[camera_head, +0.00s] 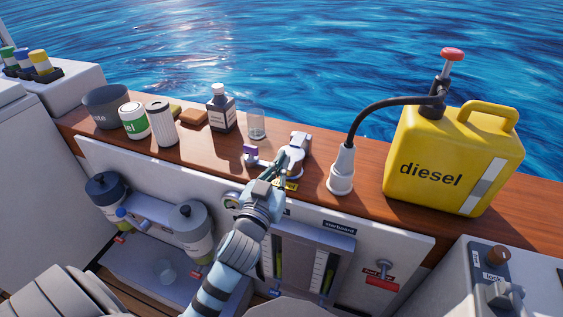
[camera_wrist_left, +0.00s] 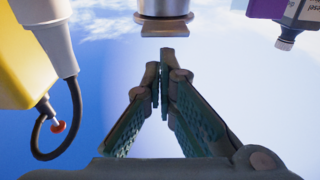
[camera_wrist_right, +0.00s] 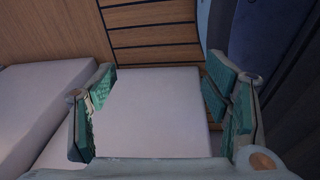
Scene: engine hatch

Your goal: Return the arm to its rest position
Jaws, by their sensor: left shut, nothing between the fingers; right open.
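My left gripper (camera_head: 279,167) is over the front edge of the wooden counter, in front of a metal fitting (camera_head: 300,146). Its fingers are shut with nothing between them, as the left wrist view (camera_wrist_left: 161,88) also shows. A metal cylinder (camera_wrist_left: 165,12) is just beyond the fingertips there. My right gripper shows only in the right wrist view (camera_wrist_right: 160,108). It is open and empty, its fingers wide apart above a pale cushion-like surface (camera_wrist_right: 150,105).
Below are two filter bowls (camera_head: 190,225) and gauges (camera_head: 300,262).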

